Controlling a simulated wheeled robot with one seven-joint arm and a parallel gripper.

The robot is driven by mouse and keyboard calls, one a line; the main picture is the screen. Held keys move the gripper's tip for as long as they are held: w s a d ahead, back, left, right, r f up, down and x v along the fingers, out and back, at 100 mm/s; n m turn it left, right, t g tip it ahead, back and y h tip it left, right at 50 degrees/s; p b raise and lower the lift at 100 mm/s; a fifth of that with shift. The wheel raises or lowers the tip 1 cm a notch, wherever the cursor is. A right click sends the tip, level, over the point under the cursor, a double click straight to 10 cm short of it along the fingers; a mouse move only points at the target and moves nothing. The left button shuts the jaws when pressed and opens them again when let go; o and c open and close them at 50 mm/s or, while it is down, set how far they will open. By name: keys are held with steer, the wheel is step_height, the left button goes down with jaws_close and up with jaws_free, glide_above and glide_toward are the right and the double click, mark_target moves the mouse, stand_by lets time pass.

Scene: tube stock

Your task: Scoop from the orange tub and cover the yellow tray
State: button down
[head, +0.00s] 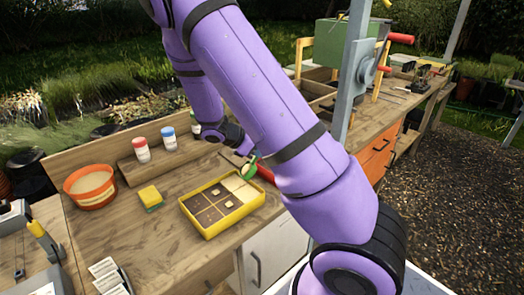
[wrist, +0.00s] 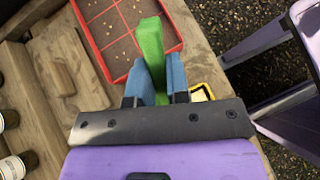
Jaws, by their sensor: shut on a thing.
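The orange tub (head: 91,205) stands at the left of the bench in the head view, with pale material inside. The yellow tray (head: 212,234) sits at the bench's front middle. Its compartments at the far right end look pale; the others look dark brown, with a few small pale clumps. My gripper (wrist: 156,82) is shut on the green handle of a scoop (wrist: 151,40). In the head view the green scoop (head: 251,160) is just beyond the tray's far right corner, partly hidden by my arm. I cannot tell whether it holds anything.
A yellow and green sponge (head: 150,196) lies between tub and tray. Red-capped (head: 141,150) and blue-capped (head: 169,138) jars stand on a wooden riser behind. A red-rimmed tray (wrist: 98,58) lies beside the scoop. Labelled cards (head: 108,275) lie at the front left.

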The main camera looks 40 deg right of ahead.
steer(key=a, duration=1.6)
steer(key=shift+s+a, duration=0.25)
steer(key=shift+a, duration=0.05)
stand_by(2.5)
steer(key=shift+d, duration=0.1)
steer(key=d, duration=0.8)
stand_by(1.0)
steer(key=shift+w+d, duration=0.1)
steer(key=shift+d, duration=0.05)
steer(key=shift+r+t+y, duration=0.45)
steer(key=shift+r+y, duration=0.4)
steer(key=shift+y, duration=0.5)
steer(key=shift+r+t+y, duration=0.5)
steer(key=shift+r+y, duration=0.3)
steer(key=shift+y, duration=0.6)
steer(key=shift+r+t+y, duration=0.45)
steer(key=shift+r+y, duration=0.4)
steer(key=shift+y, duration=0.5)
